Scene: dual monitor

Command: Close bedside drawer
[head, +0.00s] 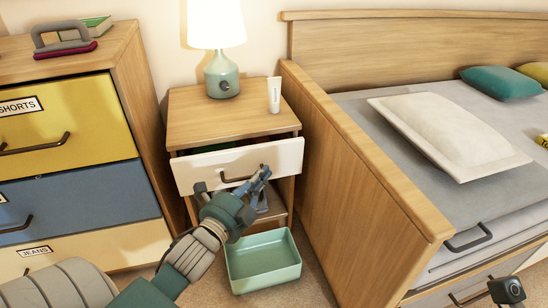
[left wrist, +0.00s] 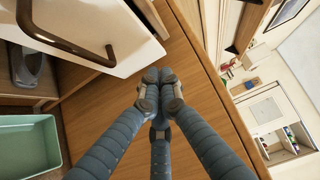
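The bedside table (head: 215,118) is wooden, and its white-fronted drawer (head: 205,172) is pulled partly out. A dark bar handle (head: 236,179) is on the front; in the left wrist view the handle (left wrist: 68,38) shows at upper left. My left gripper (head: 264,172) is in front of the drawer front's right half. In the left wrist view its fingertips (left wrist: 158,88) are together, with nothing seen between them, near the front's edge and clear of the handle. I cannot tell whether they touch the front. A dark part of my right arm shows at lower right; its fingers cannot be made out.
A lamp (head: 222,75) and a white tube (head: 274,95) stand on the bedside table. A green bin (head: 264,262) is on the floor below. The bed's wooden end panel (head: 335,185) is close on the right, the dresser (head: 75,190) on the left.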

